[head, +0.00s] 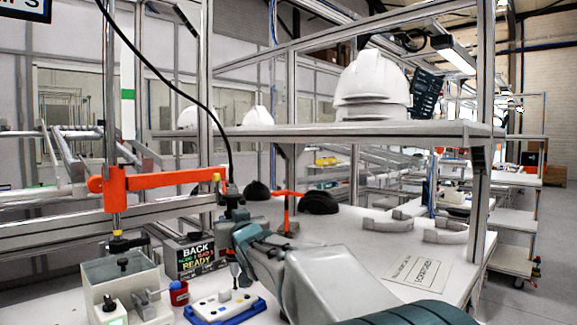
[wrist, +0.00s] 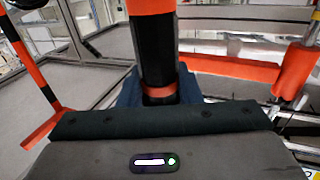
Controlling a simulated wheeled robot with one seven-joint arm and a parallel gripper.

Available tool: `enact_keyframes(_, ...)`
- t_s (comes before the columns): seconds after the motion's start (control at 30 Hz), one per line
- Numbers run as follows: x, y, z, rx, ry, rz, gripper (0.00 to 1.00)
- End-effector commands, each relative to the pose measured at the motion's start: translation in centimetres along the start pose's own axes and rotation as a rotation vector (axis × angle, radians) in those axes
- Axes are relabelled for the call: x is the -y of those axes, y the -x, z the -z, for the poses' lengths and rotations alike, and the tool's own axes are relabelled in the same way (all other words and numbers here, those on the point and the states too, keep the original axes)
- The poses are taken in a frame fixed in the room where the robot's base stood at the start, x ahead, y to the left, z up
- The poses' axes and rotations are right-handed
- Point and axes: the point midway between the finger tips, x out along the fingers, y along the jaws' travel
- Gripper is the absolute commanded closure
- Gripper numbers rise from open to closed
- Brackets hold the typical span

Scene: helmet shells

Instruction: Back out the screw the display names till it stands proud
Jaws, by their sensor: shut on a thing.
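My gripper (head: 236,222) is shut on a powered screwdriver. In the wrist view the screwdriver (wrist: 157,55) is a black and orange cylinder standing between my jaws. In the head view its cable rises from the top, and its thin lower end (head: 234,272) points down above a white plate in a blue holder (head: 192,316). I cannot tell whether the bit touches anything. The display (head: 196,256) stands behind the plate, with "BACK" on top and "READY" at the bottom; its coloured middle line is too small to read surely. Individual screws on the plate cannot be made out.
An orange support arm (head: 150,181) on a post reaches across near the screwdriver. A red cup (head: 179,293) and a clear-topped box (head: 120,280) stand left of the plate. Dark helmet shells (head: 319,203) and grey curved parts (head: 387,221) lie farther back on the table.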

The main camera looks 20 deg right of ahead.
Motion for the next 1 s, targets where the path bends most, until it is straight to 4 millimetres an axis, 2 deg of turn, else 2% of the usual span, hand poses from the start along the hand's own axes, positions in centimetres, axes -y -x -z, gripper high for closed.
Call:
enact_keyframes(0.03,0.0,-0.1,-0.7,0.016,-0.001,-0.001,1.0)
enact_keyframes(0.57,-0.1,-0.1,-0.8,0.019,-0.002,-0.002,1.0)
enact_keyframes(0.77,-0.1,-0.2,0.6,0.019,-0.002,-0.002,1.0)
enact_keyframes(1.0,0.0,-0.1,3.2,0.015,-0.002,-0.001,1.0)
